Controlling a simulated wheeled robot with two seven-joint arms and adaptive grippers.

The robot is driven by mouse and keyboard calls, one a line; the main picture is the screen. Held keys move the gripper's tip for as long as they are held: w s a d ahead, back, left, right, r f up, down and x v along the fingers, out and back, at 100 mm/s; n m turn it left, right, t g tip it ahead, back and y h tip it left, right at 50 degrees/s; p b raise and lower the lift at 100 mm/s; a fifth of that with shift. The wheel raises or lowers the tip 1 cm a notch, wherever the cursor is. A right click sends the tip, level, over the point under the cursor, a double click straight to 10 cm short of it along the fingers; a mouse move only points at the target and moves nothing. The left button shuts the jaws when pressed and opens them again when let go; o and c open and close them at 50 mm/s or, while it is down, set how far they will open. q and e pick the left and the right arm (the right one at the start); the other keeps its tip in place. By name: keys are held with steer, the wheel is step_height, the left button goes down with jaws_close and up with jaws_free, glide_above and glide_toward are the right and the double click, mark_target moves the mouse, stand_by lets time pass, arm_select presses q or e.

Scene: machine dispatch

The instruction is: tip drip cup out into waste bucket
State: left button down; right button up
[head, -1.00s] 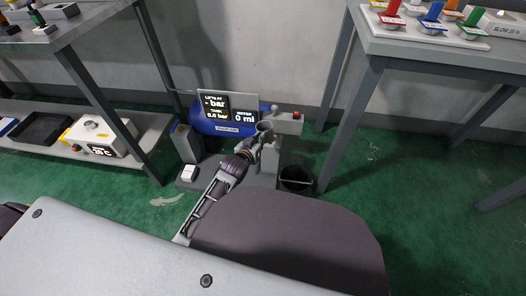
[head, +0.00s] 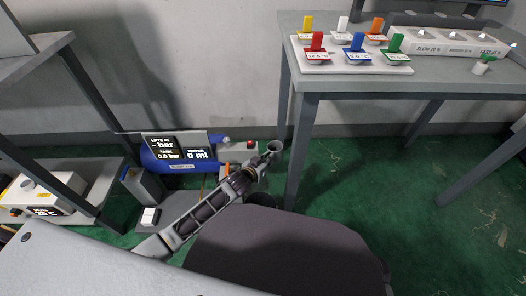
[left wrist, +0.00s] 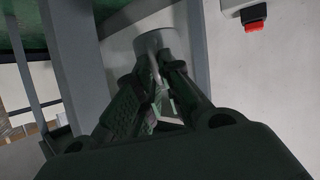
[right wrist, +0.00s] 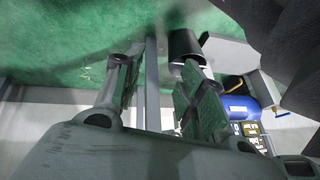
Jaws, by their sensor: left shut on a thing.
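The grey drip cup (head: 275,147) is held up near the leg of the right-hand table in the head view, its open mouth facing up. My left gripper (head: 262,160) is shut on it. In the left wrist view the fingers (left wrist: 158,65) close at the cup's grey side (left wrist: 122,45); its contents are hidden. The dark waste bucket (head: 263,198) stands on the floor below the cup, mostly hidden by my body and arm. It shows as a black cylinder (right wrist: 184,43) in the right wrist view. My right gripper (right wrist: 160,75) is open and empty.
A blue tank (head: 180,166) with display panels and a red-button box (head: 240,155) stand left of the cup. The right-hand table (head: 300,88) carries coloured tagged pieces; its leg (head: 296,150) is close beside the cup. Green floor at right is clear.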

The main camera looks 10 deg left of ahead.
arm_select(q)
steer(key=s+a+f+m+g+h+p, duration=0.2)
steer(key=s+a+f+m+h+p, duration=0.1)
steer(key=f, duration=0.4)
steer(key=s+a+f+m+g+h+p, duration=0.2)
steer(key=s+a+f+m+h+p, duration=0.1)
steer(key=s+f, duration=0.5)
steer(key=shift+a, duration=0.85)
arm_select(e)
steer(key=d+r+g+h, duration=0.2)
steer(key=d+r, duration=0.2)
steer(key=r, duration=0.4)
steer(key=shift+s+r, duration=0.15)
steer(key=shift+s, duration=0.05)
arm_select(q)
steer(key=shift+s, duration=0.1)
steer(key=shift+s+d+m, duration=0.1)
steer(key=shift+m, duration=0.4)
